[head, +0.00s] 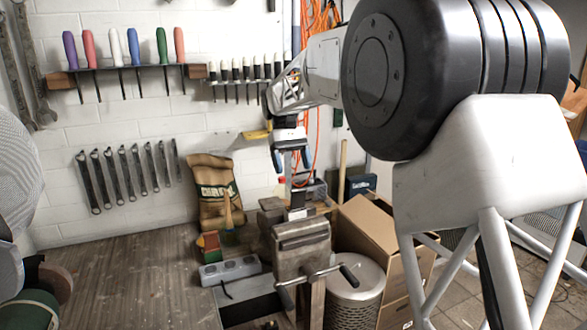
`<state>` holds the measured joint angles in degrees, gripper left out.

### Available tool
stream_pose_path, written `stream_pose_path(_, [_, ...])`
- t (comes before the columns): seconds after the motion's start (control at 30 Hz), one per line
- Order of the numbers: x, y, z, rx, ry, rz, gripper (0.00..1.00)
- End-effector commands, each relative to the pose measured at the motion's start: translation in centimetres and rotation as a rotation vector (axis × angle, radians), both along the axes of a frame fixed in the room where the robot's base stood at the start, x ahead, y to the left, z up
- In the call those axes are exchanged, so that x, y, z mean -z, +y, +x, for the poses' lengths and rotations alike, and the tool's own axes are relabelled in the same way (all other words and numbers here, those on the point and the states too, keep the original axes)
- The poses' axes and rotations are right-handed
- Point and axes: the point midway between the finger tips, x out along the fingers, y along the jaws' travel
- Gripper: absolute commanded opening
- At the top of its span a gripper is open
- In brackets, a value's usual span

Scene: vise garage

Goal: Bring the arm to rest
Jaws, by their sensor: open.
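My arm reaches in from the right of the head view and bends down over the vise area. My gripper (291,160) points downward with its two dark fingers apart. It hangs above the grey bench vise (300,246), clear of its body. A thin grey upright part shows below and between the fingers; I cannot tell whether it is in front of or behind them. I see nothing clearly held.
The wooden bench (130,280) has bare room at left. A cardboard box (370,225) and a perforated metal bin (355,290) stand right. Screwdrivers (115,45) and wrenches (127,175) hang on the wall.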

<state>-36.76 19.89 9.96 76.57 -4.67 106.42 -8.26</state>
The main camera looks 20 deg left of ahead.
Motion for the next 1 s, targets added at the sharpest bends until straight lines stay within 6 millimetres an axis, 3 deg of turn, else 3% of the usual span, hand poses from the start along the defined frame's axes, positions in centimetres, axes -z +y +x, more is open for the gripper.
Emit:
stream_pose_path(0.37, [0.0,-0.1,0.0,0.000,-0.001,0.001,0.77])
stream_pose_path(0.57, [-0.4,-1.3,-0.1,0.012,-0.012,0.009,0.77])
stream_pose_path(0.77, [-1.3,-4.9,-0.8,0.049,-0.043,0.032,0.77])
stream_pose_path(1.0, [-2.6,-11.4,-2.5,0.118,-0.107,0.072,0.77])
